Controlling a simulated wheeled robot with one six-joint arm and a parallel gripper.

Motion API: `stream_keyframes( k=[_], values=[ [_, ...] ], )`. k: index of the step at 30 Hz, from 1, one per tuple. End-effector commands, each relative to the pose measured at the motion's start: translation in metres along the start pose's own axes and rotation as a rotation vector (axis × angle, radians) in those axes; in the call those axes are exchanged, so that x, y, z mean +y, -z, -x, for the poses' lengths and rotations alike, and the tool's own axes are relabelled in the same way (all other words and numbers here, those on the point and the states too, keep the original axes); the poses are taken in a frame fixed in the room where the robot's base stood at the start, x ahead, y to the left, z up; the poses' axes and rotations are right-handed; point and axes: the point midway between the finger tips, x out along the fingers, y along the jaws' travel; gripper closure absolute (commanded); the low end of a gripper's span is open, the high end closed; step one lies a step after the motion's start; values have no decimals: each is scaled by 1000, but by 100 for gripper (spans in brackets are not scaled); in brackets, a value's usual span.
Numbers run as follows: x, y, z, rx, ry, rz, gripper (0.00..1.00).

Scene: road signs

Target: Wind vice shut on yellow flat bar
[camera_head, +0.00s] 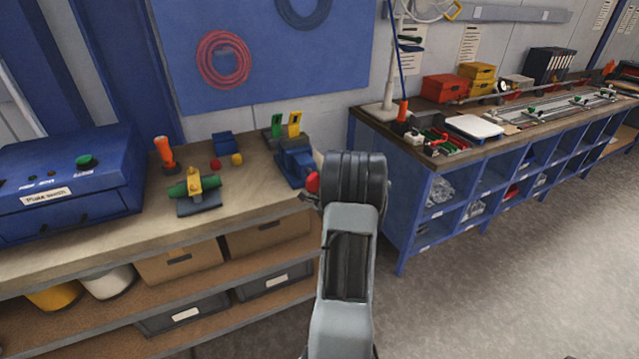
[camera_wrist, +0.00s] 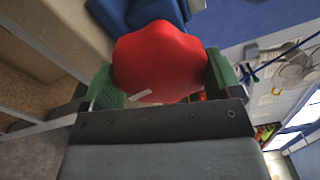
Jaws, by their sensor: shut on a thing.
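The blue vice (camera_head: 293,165) stands at the right end of the wooden bench, partly behind my arm. The yellow flat bar (camera_head: 294,124) stands upright at the vice's top; I cannot tell whether the jaws touch it. A green piece (camera_head: 277,126) stands upright just left of it. The red knob (camera_head: 312,183) is on the vice's near right side. In the wrist view my gripper (camera_wrist: 160,82) is shut on the red knob, with green finger pads on both sides of it. Blue vice body shows behind the knob. In the head view my arm mostly hides the fingers.
Left of the vice are red and yellow knobs, a small blue block, a green cylinder in a yellow clamp (camera_head: 194,189), an orange-handled tool (camera_head: 164,152) and a blue case (camera_head: 70,180). A second blue bench (camera_head: 430,180) stands to the right.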

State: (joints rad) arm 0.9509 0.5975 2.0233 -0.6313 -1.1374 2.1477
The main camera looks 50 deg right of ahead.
Motion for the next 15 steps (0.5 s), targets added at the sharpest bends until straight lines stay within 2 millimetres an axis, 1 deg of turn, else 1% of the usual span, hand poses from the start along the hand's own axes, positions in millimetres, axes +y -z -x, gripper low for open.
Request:
stream_keyframes(
  k=[15],
  values=[
    [0,1,0,2,0,-32,39]
  ],
)
